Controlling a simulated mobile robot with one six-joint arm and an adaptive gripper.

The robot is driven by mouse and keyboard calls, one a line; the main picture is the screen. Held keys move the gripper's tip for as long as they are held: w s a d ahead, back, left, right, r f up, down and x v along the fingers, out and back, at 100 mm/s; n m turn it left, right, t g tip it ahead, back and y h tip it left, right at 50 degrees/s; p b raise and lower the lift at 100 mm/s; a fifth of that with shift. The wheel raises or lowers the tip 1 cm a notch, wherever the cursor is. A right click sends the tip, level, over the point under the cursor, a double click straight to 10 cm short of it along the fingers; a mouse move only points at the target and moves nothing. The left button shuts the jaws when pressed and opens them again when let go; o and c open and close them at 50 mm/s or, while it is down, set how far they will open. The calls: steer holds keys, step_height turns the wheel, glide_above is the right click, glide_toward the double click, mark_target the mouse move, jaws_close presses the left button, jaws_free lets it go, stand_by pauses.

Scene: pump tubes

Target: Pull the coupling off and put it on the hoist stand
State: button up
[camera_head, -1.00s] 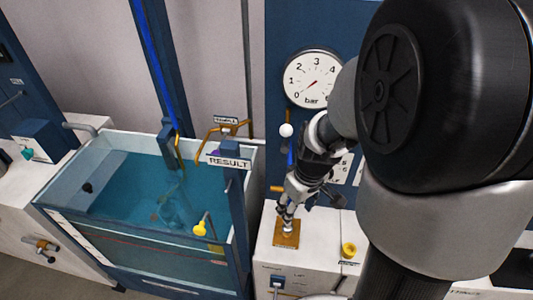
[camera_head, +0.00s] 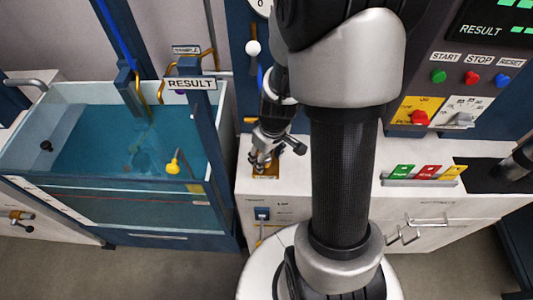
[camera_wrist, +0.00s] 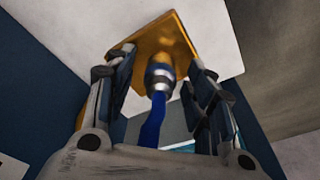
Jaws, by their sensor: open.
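In the wrist view the coupling (camera_wrist: 160,74), a dark body with a bright metal ring, sits against an orange plate (camera_wrist: 172,36). A blue hose (camera_wrist: 153,122) runs from it. My gripper (camera_wrist: 161,60) is open, with one finger on each side of the coupling and gaps visible. In the head view my gripper (camera_head: 262,160) is low over the orange plate (camera_head: 268,176) on the white bench, and it hides the coupling. The plate's label is too small to read, so I cannot tell whether it is the hoist stand.
The water tank (camera_head: 10,165) with its RESULT sign (camera_head: 191,84) stands left of my arm. A control panel (camera_head: 490,60) and coloured tags (camera_head: 428,172) are at the right. My arm covers the middle bench.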

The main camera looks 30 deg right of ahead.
steer(key=shift+c, duration=0.5)
jaws_close()
stand_by(0.4)
steer(key=shift+r+p, duration=0.5)
steer(key=shift+r, duration=0.2)
stand_by(0.8)
steer(key=shift+r+p, duration=1.35)
steer(key=shift+r, duration=0.6)
